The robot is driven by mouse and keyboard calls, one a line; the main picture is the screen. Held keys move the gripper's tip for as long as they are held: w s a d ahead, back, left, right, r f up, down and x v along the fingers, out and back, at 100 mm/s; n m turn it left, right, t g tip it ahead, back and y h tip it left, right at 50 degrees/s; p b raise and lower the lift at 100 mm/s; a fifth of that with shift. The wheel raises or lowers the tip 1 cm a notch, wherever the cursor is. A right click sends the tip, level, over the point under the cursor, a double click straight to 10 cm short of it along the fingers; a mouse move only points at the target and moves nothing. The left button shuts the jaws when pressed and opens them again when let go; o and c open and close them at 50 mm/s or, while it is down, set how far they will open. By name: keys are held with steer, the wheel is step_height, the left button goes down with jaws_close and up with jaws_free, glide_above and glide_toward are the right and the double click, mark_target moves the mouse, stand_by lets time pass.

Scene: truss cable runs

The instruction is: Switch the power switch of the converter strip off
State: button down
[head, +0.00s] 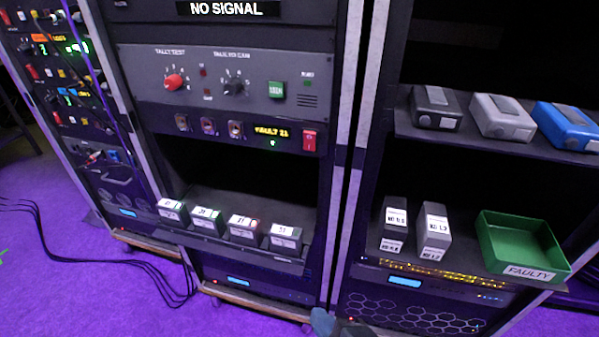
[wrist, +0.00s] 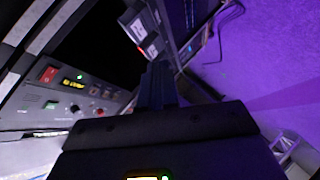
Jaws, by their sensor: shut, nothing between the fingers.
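The converter strip (head: 222,131) runs across the middle rack under the grey tally panel. It has several round connectors at left, a lit yellow display (head: 271,132) and a small green light. Its red power switch (head: 309,140) is a rocker at the strip's right end; its tilt is too small to read. In the wrist view the red switch (wrist: 48,74) and the lit display (wrist: 73,83) show at left, turned around. My gripper (wrist: 158,75) is shut and empty, pointing into the rack, apart from the switch.
The tally panel (head: 150,60) has a red knob, a black knob and a green button. Several labelled modules (head: 240,228) stand on the shelf below. The right rack holds boxes and a green FAULTY bin (head: 515,245). Cables (head: 100,262) lie on the purple floor.

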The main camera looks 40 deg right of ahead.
steer(key=w+d+r+m+g+h, duration=0.1)
steer(key=w+r+h, duration=0.5)
steer(key=r, duration=0.3)
steer(key=w+d+r+m+g+h, duration=0.1)
steer(key=w+d+r+h, duration=0.1)
steer(key=w+r+h, duration=0.4)
step_height(320, 180, up, 3)
steer(key=shift+w+d+f+h+p, duration=0.1)
steer(key=shift+w+d+h+p, duration=0.3)
steer(key=shift+w, duration=0.8)
steer(key=p, duration=0.3)
glide_toward(304, 133)
steer(key=x, duration=0.5)
steer(key=shift+x, duration=0.85)
steer(key=shift+w, duration=0.1)
